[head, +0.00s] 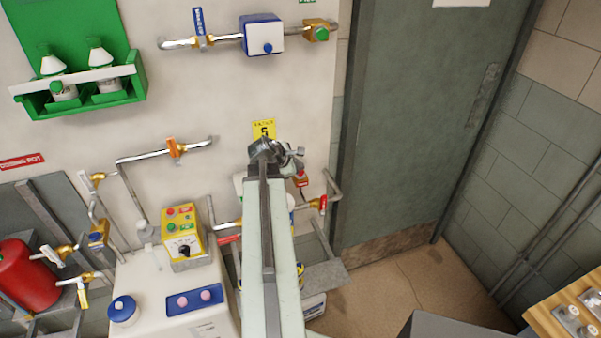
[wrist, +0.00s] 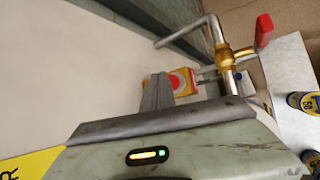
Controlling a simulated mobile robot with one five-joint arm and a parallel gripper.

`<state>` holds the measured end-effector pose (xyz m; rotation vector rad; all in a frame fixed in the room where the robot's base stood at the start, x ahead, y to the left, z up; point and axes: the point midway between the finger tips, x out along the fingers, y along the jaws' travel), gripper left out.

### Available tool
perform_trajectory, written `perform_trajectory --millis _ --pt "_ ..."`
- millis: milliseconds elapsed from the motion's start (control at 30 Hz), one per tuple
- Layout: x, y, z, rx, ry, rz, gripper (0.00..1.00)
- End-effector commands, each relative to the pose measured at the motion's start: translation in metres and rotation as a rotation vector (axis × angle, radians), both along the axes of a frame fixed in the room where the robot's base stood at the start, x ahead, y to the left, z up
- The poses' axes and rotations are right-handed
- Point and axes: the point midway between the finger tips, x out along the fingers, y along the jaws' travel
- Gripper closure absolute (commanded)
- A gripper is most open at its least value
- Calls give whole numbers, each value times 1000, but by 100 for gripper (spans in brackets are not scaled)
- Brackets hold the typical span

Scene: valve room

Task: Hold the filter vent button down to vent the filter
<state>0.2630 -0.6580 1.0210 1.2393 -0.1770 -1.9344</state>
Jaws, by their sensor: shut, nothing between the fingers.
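A round red button (wrist: 176,81) on a small box with yellow and red edges shows in the wrist view; it looks like the filter vent button, but I cannot read a label. My gripper's grey fingers (wrist: 158,90) are shut with nothing between them. They point at the box and cover its left part. I cannot tell whether the fingertips touch the button. In the head view my gripper (head: 277,153) is in front of the wall below a yellow sign (head: 264,130). A small red box (head: 302,180) shows just beyond it, its front mostly hidden.
A brass valve with a red handle (wrist: 264,30) on a steel pipe stands right of the fingers in the wrist view. A control box (head: 183,235) sits on a white cabinet (head: 150,290) at left. A grey door (head: 420,110) is at right, with clear floor (head: 400,285) before it.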

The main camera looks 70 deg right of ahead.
Motion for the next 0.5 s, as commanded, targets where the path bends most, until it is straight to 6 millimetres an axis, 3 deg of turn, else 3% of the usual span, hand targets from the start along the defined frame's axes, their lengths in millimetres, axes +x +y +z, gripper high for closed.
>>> perform_trajectory --millis 500 --pt "0 0 -5 0 1 1 100"
